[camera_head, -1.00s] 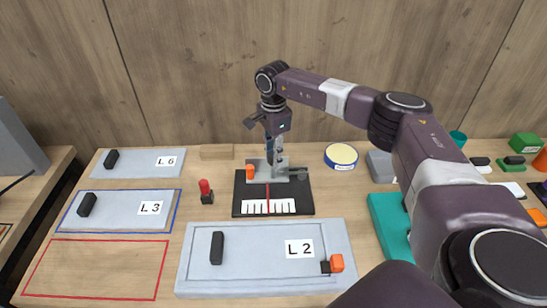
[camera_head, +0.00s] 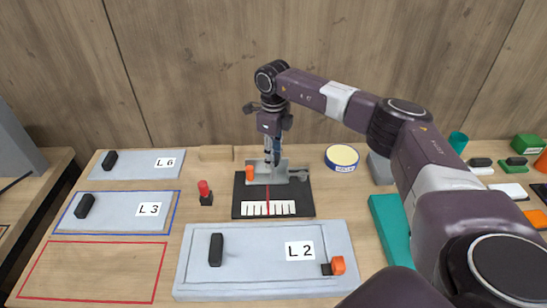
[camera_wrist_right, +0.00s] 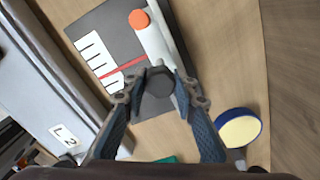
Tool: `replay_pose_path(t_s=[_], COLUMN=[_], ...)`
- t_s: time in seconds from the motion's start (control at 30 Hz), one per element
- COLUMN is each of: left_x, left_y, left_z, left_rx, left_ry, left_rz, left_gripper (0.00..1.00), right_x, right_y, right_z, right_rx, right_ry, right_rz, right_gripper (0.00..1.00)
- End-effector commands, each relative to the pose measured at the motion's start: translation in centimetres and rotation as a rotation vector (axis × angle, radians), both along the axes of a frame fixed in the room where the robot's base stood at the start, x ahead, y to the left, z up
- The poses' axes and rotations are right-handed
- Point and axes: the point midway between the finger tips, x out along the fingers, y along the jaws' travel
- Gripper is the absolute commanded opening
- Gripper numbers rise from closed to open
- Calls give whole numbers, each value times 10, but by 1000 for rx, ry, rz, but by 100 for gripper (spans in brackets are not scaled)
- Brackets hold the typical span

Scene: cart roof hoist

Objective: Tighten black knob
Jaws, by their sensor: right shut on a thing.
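The black knob (camera_wrist_right: 160,82) shows in the right wrist view as a dark round cap on the pale bar of a small fixture. My right gripper (camera_wrist_right: 160,88) is shut on it, one fingertip on each side. In the head view my right gripper (camera_head: 273,162) points down at the grey fixture (camera_head: 284,178), and its fingers hide the knob. The fixture stands on a black base (camera_head: 240,205) with a white tick scale (camera_head: 285,207) and a red line. An orange cap (camera_head: 250,172) is at the fixture's left end. My left gripper is not in view.
A grey L 2 plate (camera_head: 265,262) lies in front of the base. A red-topped post (camera_head: 204,188) stands to the left, and a yellow-topped round tin (camera_head: 341,157) to the right. A teal block (camera_head: 390,225) lies under my right arm. The red-outlined area (camera_head: 95,270) is bare.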

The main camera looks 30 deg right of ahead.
Motion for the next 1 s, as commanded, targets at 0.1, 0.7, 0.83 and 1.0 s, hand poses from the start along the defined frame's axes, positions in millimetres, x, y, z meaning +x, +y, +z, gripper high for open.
replay_pose_path(t_s=[0.1,0.7,0.83,1.0], left_x=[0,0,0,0], left_y=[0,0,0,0], left_z=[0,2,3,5], left_rx=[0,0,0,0], left_ry=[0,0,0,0], left_rz=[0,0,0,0], left_gripper=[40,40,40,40], right_x=[2,3,3,3], right_y=[-1,-1,-1,-1], right_z=[2,4,4,5], right_rx=[-1,1,1,3], right_ry=[-6,-9,-9,-8], right_rz=[-112,-682,-806,-968], right_gripper=[2,2,2,2])
